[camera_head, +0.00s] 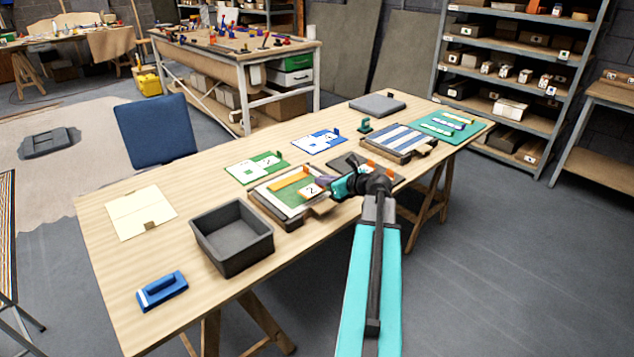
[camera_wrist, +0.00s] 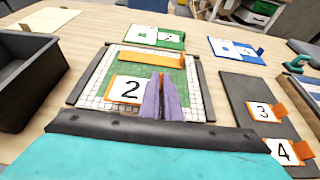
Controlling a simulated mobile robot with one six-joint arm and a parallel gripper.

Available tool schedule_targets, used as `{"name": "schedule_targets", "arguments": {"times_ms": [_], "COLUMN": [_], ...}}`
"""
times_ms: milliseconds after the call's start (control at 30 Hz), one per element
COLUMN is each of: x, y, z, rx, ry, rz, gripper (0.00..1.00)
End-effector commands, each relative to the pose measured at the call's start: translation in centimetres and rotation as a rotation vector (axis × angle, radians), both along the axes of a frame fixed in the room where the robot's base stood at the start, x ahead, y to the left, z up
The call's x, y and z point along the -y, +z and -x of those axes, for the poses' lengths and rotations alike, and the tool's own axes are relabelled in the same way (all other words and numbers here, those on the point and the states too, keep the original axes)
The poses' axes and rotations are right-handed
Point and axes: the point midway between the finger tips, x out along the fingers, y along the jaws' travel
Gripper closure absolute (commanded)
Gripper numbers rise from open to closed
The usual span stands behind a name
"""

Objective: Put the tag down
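A white tag marked "2" (camera_wrist: 128,90), with orange along its edge, is over the green-and-white mosaic panel (camera_wrist: 112,66) in its dark frame. The tag also shows in the head view (camera_head: 310,190). My gripper (camera_wrist: 162,97) has its purple fingers close together at the tag's right edge, with the tab there hidden between them. In the head view my gripper (camera_head: 326,183) reaches in from the right, over the panel's right part. Whether the tag touches the panel I cannot tell.
An orange bar (camera_wrist: 135,53) lies across the panel's far part. Tags "3" (camera_wrist: 262,112) and "4" (camera_wrist: 283,151) sit on a dark board to the right. A grey bin (camera_head: 233,237) stands left of the panel. A blue-striped panel (camera_head: 402,140) lies beyond.

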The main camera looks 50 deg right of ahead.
Motion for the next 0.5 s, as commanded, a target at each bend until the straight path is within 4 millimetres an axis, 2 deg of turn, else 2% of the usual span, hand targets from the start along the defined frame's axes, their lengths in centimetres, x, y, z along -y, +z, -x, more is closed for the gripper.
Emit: {"name": "schedule_targets", "arguments": {"times_ms": [200,500], "x": [1.2,1.5], "y": [-0.2,-0.3], "z": [-2.5,-3.4], "rx": [-0.001,0.0], "ry": [0.001,0.0], "rz": [0.0,0.0], "gripper": [1.0,1.0]}}
